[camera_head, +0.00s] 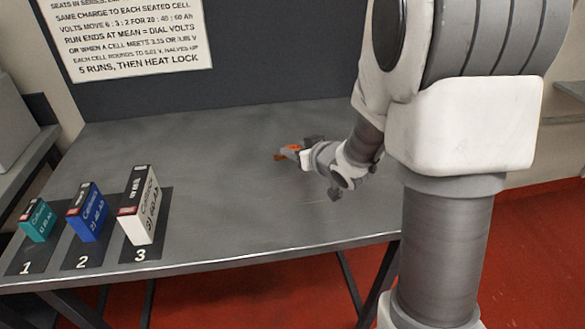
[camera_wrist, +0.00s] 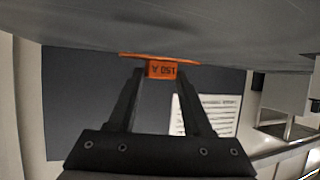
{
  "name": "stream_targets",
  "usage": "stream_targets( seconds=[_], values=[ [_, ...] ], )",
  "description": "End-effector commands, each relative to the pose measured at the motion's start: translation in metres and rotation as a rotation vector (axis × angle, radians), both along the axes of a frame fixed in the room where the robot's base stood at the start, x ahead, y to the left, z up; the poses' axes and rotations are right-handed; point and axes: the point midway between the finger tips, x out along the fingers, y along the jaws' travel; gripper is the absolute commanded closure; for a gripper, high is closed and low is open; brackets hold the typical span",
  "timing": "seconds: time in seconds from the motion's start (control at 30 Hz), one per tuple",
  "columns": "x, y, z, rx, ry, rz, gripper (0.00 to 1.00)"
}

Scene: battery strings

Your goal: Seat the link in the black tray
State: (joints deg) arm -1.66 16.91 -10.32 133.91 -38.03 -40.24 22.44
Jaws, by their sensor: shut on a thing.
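An orange link (camera_wrist: 161,69) marked "150 A" sits between the fingertips of my gripper (camera_wrist: 161,77) in the wrist view. The gripper is shut on it, and a thin orange edge spreads out past both fingers. In the head view the link (camera_head: 291,148) shows as a small orange patch at the tip of my gripper (camera_head: 297,153), above the middle of the grey table. I cannot make out a black tray in either view; my arm hides part of the table's right side.
A teal cell (camera_head: 38,221), a blue cell (camera_head: 87,212) and a white cell (camera_head: 139,207) stand on dark numbered plates at the table's left front. A printed notice (camera_head: 125,38) hangs on the dark back panel. The table (camera_head: 215,180) is clear between the cells and my gripper.

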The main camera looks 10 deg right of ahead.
Motion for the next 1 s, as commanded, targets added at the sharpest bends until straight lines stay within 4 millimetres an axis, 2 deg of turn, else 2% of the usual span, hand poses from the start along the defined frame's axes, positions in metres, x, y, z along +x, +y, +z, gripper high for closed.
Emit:
stream_targets(
  seconds=[0.07, 0.23, 0.47, 0.9, 0.93, 1.0],
  values=[
    [0.005, 0.008, -0.006, 0.001, -0.001, 0.001, 1.0],
    [0.007, 0.012, -0.014, 0.0, 0.0, -0.001, 1.0],
    [0.007, 0.011, -0.047, 0.0, 0.001, -0.001, 1.0],
    [0.007, 0.011, -0.052, 0.001, -0.002, -0.002, 1.0],
    [0.007, 0.011, -0.051, 0.0, -0.001, -0.002, 0.45],
    [0.007, 0.011, -0.05, 0.0, -0.001, -0.002, 0.32]
  ],
)
